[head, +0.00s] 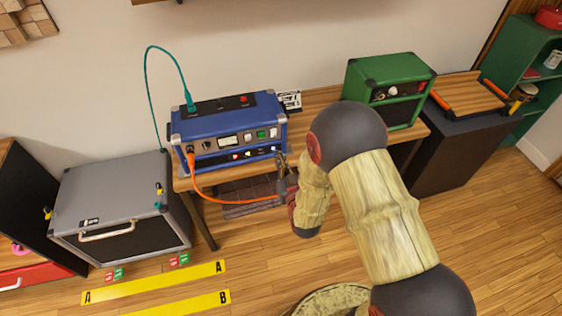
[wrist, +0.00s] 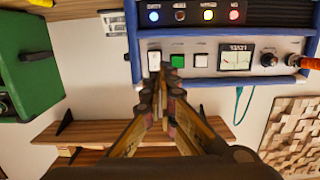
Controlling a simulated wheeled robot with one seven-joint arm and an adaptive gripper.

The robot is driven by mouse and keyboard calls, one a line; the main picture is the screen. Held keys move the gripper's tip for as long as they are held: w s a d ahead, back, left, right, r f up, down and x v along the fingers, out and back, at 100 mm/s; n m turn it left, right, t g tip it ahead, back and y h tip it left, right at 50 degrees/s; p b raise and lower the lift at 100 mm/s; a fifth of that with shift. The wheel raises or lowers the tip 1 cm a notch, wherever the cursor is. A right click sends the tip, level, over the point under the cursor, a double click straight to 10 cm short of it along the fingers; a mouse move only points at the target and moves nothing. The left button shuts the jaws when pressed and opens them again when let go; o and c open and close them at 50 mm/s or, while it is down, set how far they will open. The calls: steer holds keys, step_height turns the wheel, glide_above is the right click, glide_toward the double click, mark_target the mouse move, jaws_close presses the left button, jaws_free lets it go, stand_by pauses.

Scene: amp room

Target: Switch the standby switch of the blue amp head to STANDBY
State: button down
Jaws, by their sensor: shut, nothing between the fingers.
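The blue amp head (head: 222,115) stands on a wooden table, its front panel facing me. In the wrist view its panel (wrist: 272,43) appears upside down, with a meter (wrist: 236,58), knobs and a row of switches. A white switch (wrist: 154,60), a green switch (wrist: 177,61) and another white switch (wrist: 201,60) sit side by side. I cannot read which is the standby switch. My gripper (wrist: 165,73) is shut and empty, its tips in front of the panel between the end white switch and the green one. Contact cannot be told. In the head view my gripper (head: 282,160) is at the amp's lower right front.
An orange cable (head: 228,202) loops from the amp's left front towards my gripper. A teal cable (head: 148,90) rises from its top. A green amp (head: 392,85) stands to the right on the table (head: 320,108). A grey cabinet (head: 115,185) stands on the left.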

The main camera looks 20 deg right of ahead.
mark_target(271, 136)
steer(key=w, duration=0.3)
steer(key=w+f+b, duration=0.1)
steer(key=w, duration=0.2)
steer(key=w+b, duration=0.1)
steer(key=w, duration=0.3)
steer(key=shift+w+f, duration=0.1)
steer(key=shift+f, duration=0.05)
steer(key=shift+f, duration=0.1)
steer(key=b, duration=0.3)
steer(key=shift+w+f+t, duration=0.25)
steer(key=shift+f+t, duration=0.05)
steer(key=shift+f, duration=0.05)
steer(key=shift+w+t+b, duration=0.15)
steer(key=shift+t+b, duration=0.15)
steer(key=shift+b, duration=0.8)
steer(key=shift+r+p, duration=0.2)
steer(key=shift+p, duration=0.2)
